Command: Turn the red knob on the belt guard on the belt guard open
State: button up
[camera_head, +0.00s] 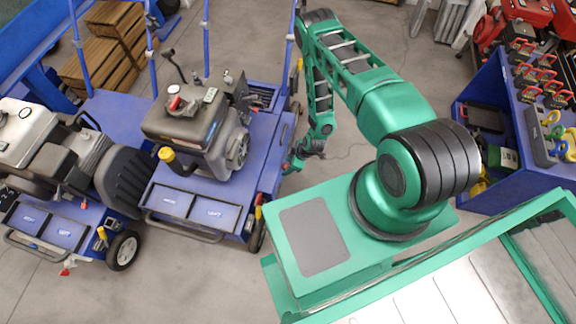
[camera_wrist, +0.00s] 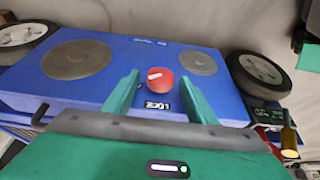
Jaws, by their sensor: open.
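The red knob (camera_wrist: 160,80) sits on the blue belt guard (camera_wrist: 128,60) in the wrist view, with a white mark across its face. A black label reading LOCK, partly unclear, lies just below it on the guard. My gripper (camera_wrist: 160,82) is open, with one green finger on each side of the knob in the picture. I cannot tell whether the fingers touch it. In the head view my gripper (camera_head: 296,158) is small, low beside the right side of the blue aerator (camera_head: 200,160). The knob is hidden in that view.
Dark round discs (camera_wrist: 77,60) lie on the guard's face. Wheels (camera_wrist: 258,74) flank the guard. A second machine (camera_head: 60,160) stands left of the aerator. A blue cabinet (camera_head: 500,150) with padlocks stands at the right. Grey floor (camera_head: 195,270) is clear in front.

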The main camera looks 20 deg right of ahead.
jog(key=shift+f, duration=0.1)
jog(key=c, duration=1.1)
jog(key=shift+o, duration=0.3)
jog(key=shift+w+d+g, duration=0.1)
jog(key=shift+w+g, duration=0.05)
jog(key=shift+g, duration=0.15)
jog(key=shift+w+d+g+y, duration=0.15)
jog(key=shift+w+g+y, duration=0.05)
jog(key=shift+g+y, duration=0.4)
jog(key=shift+w+d+f+m+g+y, duration=0.1)
jog(key=shift+m+g+y, duration=0.2)
jog(key=shift+g+y, duration=0.3)
jog(key=shift+w+d+f+m+g+y, duration=0.1)
jog(key=shift+m+g+y, duration=0.25)
jog(key=shift+g, duration=0.45)
jog(key=shift+y, duration=0.25)
jog(key=o, duration=1)
